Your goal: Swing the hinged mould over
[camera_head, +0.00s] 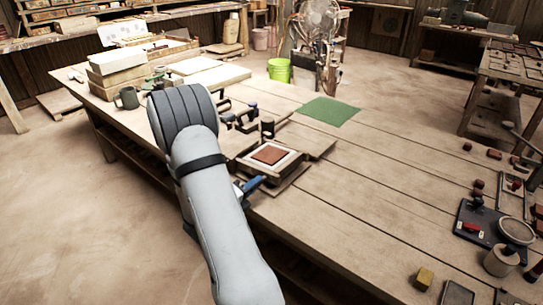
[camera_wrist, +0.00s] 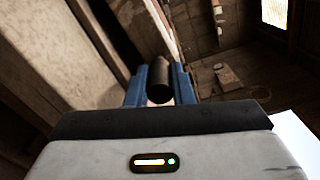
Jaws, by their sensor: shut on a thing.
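The mould (camera_head: 247,160) sits on the long wooden table, right of my arm. A reddish-brown square of clay (camera_head: 270,154) lies inside its pale square frame (camera_head: 290,161). A dark upright knob (camera_head: 267,129) stands behind the frame. My gripper (camera_head: 249,186) shows blue fingers at the mould's near left side, low by the table edge. In the wrist view my gripper (camera_wrist: 159,92) has its blue fingers on both sides of a dark round handle (camera_wrist: 160,76) and is shut on it. Where the handle joins the mould is hidden in the head view.
A green mat (camera_head: 328,111) lies behind the mould. Dark clamp-like hardware (camera_head: 240,119) stands behind it to the left. A dark mug (camera_head: 127,98) and pale stacked blocks (camera_head: 118,69) stand at the far left. Small tools and a round sieve (camera_head: 516,231) lie at right. The table between is clear.

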